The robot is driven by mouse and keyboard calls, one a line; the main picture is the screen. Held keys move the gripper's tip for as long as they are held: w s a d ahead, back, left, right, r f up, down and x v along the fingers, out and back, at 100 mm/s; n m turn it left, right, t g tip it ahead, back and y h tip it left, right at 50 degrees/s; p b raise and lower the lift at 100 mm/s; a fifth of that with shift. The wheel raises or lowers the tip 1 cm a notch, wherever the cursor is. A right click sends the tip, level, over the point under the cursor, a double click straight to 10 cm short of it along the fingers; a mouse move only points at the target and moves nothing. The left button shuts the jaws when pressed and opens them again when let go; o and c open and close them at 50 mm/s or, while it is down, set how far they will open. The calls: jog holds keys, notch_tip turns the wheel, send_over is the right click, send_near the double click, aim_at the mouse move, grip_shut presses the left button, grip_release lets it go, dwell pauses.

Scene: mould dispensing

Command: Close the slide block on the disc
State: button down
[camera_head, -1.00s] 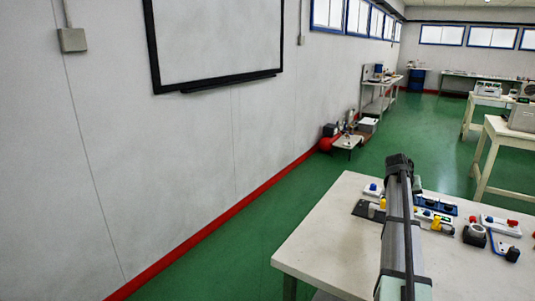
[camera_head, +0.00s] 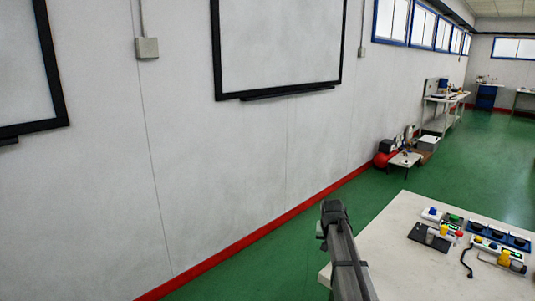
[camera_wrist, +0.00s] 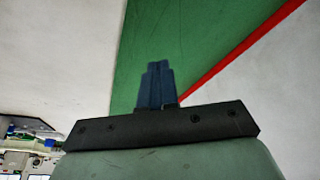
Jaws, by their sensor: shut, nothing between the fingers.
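My gripper (camera_wrist: 157,72) shows in the wrist view as two dark blue fingers pressed together, with nothing between them. Below them is green floor, so it is beside the table and apart from the things on it. In the head view a blue holder (camera_head: 482,228) with black round parts stands on the right of the white table (camera_head: 405,268). I cannot tell which piece is the disc or its slide block; the parts are too small. The gripper's fingers cannot be made out in the head view.
A dark plate (camera_head: 419,232) with white and yellow pieces lies left of the blue holder. A device with a yellow cap (camera_head: 506,257) and a dark cable (camera_head: 467,262) are nearer. The table's near left part is bare. A white wall (camera_head: 200,180) stands left.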

jog(key=s+a+f+n+g+y, duration=0.1)
jog(key=s+a+f, duration=0.2)
jog(key=a+f, duration=0.35)
jog(key=s+a+f+g, duration=0.1)
jog(key=s+a+f, duration=0.3)
jog(key=a+f, duration=0.25)
jog(key=s+a+f+g, duration=0.2)
jog(key=s+f, duration=0.6)
jog(key=f, duration=0.3)
jog(key=s+d+f+n+g, duration=0.1)
jog(key=s+d+f+g, duration=0.15)
jog(key=s+f, duration=0.65)
jog(key=s+d+f+g, duration=0.1)
jog(key=s+d+f, duration=0.35)
jog(key=s, duration=0.75)
jog(key=s+d+f+g, duration=0.1)
jog(key=s+f, duration=0.2)
jog(key=s, duration=0.8)
jog(key=s+d+f+g, duration=0.1)
jog(key=s+f+g, duration=0.1)
jog(key=s, duration=0.9)
jog(key=shift+f+n, duration=0.3)
jog(key=shift+f, duration=0.5)
jog(key=shift+w+d, duration=0.1)
jog(key=shift+w, duration=0.05)
